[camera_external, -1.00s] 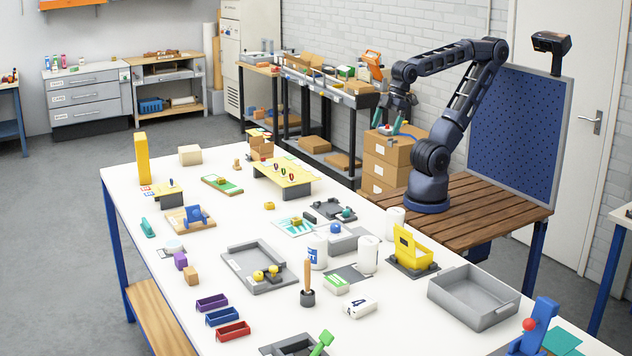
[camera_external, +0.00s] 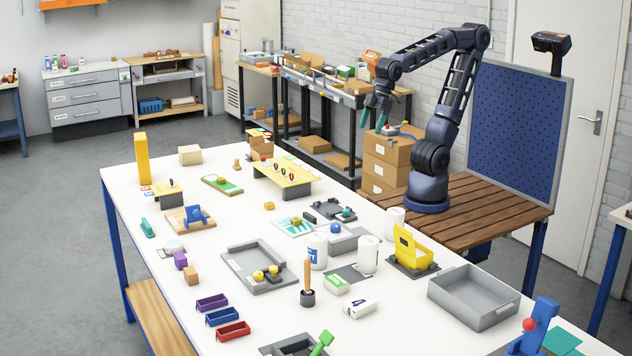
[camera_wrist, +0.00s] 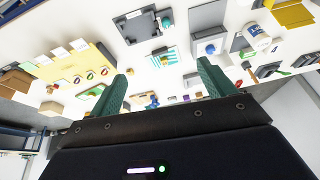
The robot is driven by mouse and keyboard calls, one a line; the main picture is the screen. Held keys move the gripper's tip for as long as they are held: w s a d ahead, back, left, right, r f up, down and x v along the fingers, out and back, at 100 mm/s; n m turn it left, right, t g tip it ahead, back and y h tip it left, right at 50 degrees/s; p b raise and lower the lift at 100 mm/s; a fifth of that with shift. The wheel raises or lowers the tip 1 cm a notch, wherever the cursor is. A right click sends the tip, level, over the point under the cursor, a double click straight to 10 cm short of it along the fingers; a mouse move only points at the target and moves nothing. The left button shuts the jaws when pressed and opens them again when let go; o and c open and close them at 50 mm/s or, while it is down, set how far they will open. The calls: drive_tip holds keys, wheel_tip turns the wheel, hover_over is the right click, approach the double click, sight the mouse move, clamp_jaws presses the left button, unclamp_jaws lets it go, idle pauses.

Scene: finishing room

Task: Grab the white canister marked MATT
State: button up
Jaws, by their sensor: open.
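A white canister with blue lettering (camera_external: 317,252), of which a part reading like "TT" shows, stands upright near the middle of the white table. What seems to be the same canister shows at the upper right of the wrist view (camera_wrist: 256,36). Two more white canisters stand to its right, one close by (camera_external: 368,255) and one farther back (camera_external: 395,222); no lettering is readable on them. My gripper (camera_external: 377,116) is open and empty, high in the air behind the table's far edge. Its two green fingers also show in the wrist view (camera_wrist: 163,75), apart with nothing between them.
A wooden-handled tool (camera_external: 307,284) stands upright in front. A yellow holder (camera_external: 412,252) and an empty grey bin (camera_external: 474,297) are to the right. Cardboard boxes (camera_external: 386,160) stand behind the table.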

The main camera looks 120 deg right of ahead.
drive_tip(key=w+a, duration=0.5)
drive_tip(key=w, duration=0.7)
drive_tip(key=m+h, duration=0.2)
hover_over(321, 236)
drive_tip(key=s, duration=0.2)
wheel_tip(321, 236, down, 18)
drive_tip(key=shift+y, duration=0.3)
drive_tip(key=x, duration=0.4)
drive_tip(key=shift+w+a+f, duration=0.1)
drive_tip(key=shift+a+f, duration=0.2)
drive_tip(key=shift+f, duration=0.05)
drive_tip(key=shift+d+x, duration=0.15)
drive_tip(key=shift+x, duration=1.2)
drive_tip(key=shift+d+x, duration=0.15)
drive_tip(key=shift+x, duration=1.2)
drive_tip(key=shift+r, duration=0.1)
drive_tip(key=c, duration=1.2)
drive_tip(key=shift+c, duration=0.2)
drive_tip(key=shift+r, duration=0.1)
